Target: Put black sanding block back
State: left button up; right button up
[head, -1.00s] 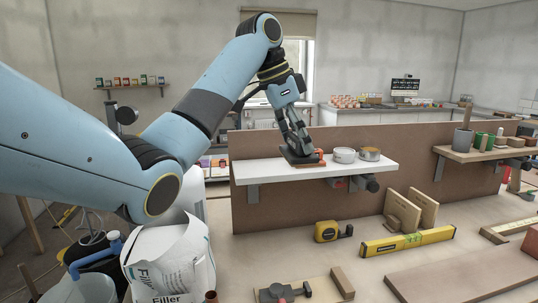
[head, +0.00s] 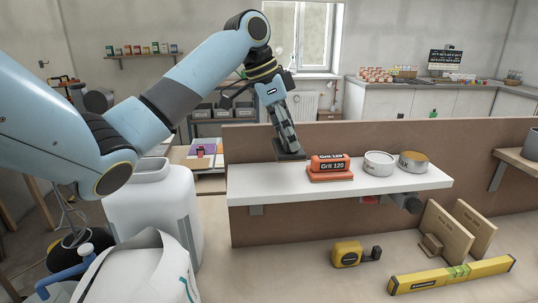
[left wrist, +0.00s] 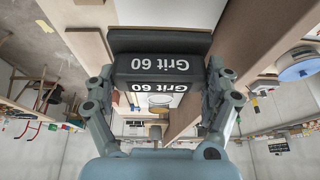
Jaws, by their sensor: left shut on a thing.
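The black sanding block (head: 290,156), with "Grit 60" in white on it, is between the fingers of my left gripper (head: 287,143). In the left wrist view the block (left wrist: 160,66) fills the space between both fingers, its lettering upside down. In the head view it is at the left part of the white shelf (head: 260,181), by the back board; I cannot tell if it touches the shelf. The orange sanding block (head: 331,168), marked "Grit 120", sits on the shelf just to its right. My right gripper is out of view.
Below are a yellow tape measure (head: 347,254) and a yellow level (head: 452,275). The shelf front is clear.

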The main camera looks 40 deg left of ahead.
pick_arm(q)
jog(key=s+a+f, duration=0.1)
jog(key=s+a+f+p, duration=0.1)
jog(key=a, duration=0.1)
jog(key=shift+s+a+f, duration=0.2)
jog(key=shift+s+f, duration=0.15)
jog(key=shift+d+f, duration=0.1)
jog(key=shift+f, duration=0.25)
notch_tip(320, 180, down, 3)
jog(key=shift+f+p, duration=0.1)
jog(key=shift+p, duration=0.6)
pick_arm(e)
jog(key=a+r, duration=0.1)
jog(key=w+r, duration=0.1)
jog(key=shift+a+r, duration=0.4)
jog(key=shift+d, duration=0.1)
pick_arm(q)
jog(key=o, duration=0.9)
jog(key=shift+f, duration=0.15)
jog(key=shift+o, duration=0.2)
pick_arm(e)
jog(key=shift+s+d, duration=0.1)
